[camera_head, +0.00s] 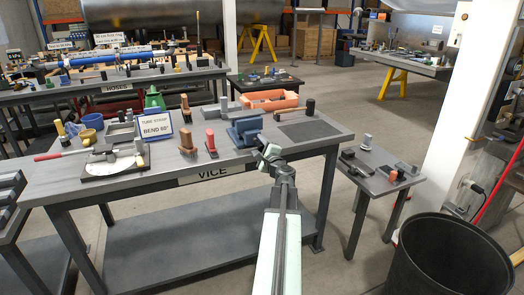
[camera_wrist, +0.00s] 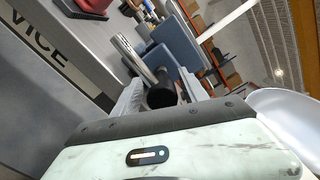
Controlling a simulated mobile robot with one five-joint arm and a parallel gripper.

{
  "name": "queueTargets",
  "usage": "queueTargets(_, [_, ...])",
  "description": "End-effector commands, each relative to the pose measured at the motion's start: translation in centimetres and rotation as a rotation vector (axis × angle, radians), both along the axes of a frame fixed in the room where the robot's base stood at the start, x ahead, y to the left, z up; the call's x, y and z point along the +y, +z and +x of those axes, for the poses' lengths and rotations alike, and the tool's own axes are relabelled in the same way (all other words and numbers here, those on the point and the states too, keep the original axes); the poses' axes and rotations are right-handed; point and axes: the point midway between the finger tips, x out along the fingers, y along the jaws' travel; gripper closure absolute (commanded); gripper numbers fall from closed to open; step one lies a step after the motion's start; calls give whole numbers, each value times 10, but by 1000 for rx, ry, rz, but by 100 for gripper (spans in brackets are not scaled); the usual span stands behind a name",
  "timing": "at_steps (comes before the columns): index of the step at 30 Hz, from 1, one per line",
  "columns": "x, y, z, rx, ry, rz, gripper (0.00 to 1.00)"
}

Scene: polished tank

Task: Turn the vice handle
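The blue vice (camera_head: 245,130) stands at the front right edge of the bench marked VICE, and its blue body (camera_wrist: 178,50) also shows in the wrist view. In the wrist view the vice handle (camera_wrist: 128,50) is a silver bar slanting from upper left down to a black round end (camera_wrist: 161,94). My gripper (camera_head: 268,152) is at the front of the vice. In the wrist view its fingers (camera_wrist: 163,90) are apart, one on each side of the black end, with visible gaps. I cannot tell whether either finger touches it.
The bench top (camera_head: 165,172) also holds red and brown tools, a dial plate (camera_head: 115,160) and an orange tray (camera_head: 270,99). A small side table (camera_head: 380,180) stands right of the bench. A black bin (camera_head: 450,255) is at the lower right, near a white post (camera_head: 455,120).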

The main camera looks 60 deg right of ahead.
Motion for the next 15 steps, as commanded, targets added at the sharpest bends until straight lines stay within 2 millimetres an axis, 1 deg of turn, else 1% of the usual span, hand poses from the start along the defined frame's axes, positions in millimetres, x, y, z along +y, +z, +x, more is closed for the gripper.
queueTargets(8, [0, 1, -2, -2, -4, 2, 50])
queueTargets(11, [3, 1, -7, -3, -4, 2, 50])
queueTargets(15, [13, 1, -19, -3, -5, 3, 50])
